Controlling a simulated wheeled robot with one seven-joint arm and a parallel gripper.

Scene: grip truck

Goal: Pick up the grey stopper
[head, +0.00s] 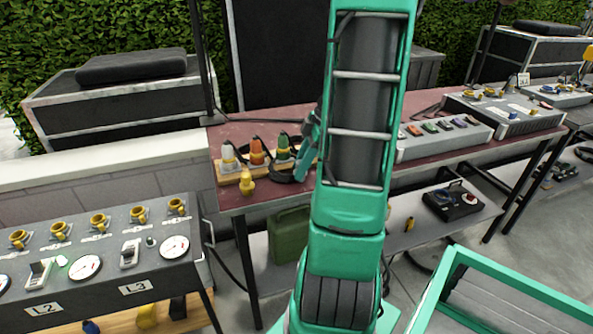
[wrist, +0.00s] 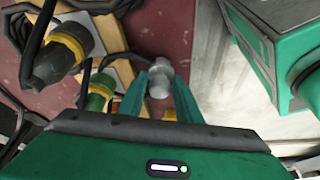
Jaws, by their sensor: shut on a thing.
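The grey stopper (wrist: 159,80) is a small light grey rounded piece. In the wrist view it sits between the two fingertips of my gripper (wrist: 160,90), which is shut on it. The red tabletop (wrist: 157,35) lies beyond it; I cannot tell whether the stopper touches anything below. In the head view my arm hides the stopper and the fingertips. Only a teal part of my gripper end shows there, at the left of the arm, beside the coloured connectors.
A white connector (head: 228,155), an orange one (head: 257,152) and a green one (head: 282,148) stand on a wooden board, with black cables around. A yellow plug (head: 246,183) is at the table's front edge. A grey box (head: 440,141) stands right of my arm.

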